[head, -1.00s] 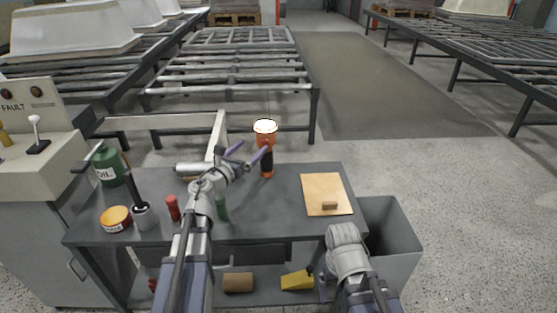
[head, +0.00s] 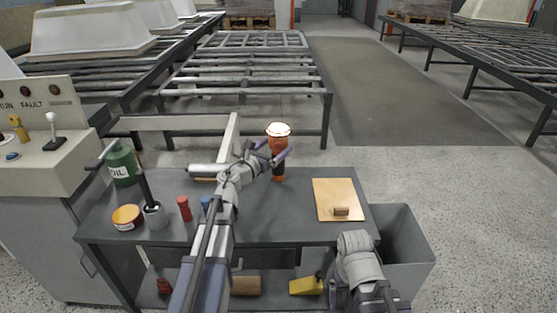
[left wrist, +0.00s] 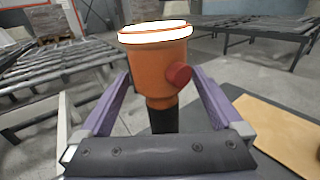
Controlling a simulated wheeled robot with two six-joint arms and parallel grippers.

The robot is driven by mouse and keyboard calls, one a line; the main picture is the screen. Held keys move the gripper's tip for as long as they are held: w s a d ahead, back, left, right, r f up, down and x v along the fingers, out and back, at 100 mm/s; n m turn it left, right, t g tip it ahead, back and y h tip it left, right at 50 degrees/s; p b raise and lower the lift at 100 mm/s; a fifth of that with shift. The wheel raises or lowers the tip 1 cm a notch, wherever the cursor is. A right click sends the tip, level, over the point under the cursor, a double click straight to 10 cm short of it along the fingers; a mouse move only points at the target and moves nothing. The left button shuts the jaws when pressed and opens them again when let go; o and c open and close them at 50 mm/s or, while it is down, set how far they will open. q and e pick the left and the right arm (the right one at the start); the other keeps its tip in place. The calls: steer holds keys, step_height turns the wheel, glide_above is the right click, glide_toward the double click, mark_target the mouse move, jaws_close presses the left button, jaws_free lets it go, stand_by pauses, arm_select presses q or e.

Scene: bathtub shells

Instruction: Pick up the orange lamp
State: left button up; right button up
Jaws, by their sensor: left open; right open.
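The orange lamp (head: 278,143) stands upright near the back edge of the grey workbench (head: 260,225). It has a white lit top, an orange head and a dark grip. My left gripper (head: 275,156) is open at the lamp, with its purple fingers on either side of it. In the left wrist view the lamp (left wrist: 158,68) stands between the two spread fingers, with its red button facing right. I cannot tell whether a finger touches it. My right arm (head: 362,262) is low at the bench's front right; its fingertips are not clearly seen.
A green oil can (head: 122,165), an orange-lidded tin (head: 127,217), a cup with a brush (head: 155,216) and a red cylinder (head: 184,208) stand on the left. A clipboard (head: 338,198) lies on the right. A grey bin (head: 407,235) stands beside the bench.

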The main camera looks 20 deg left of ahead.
arm_select(q)
steer(key=shift+x, duration=1.1)
steer(key=shift+s, duration=0.1)
jaws_close()
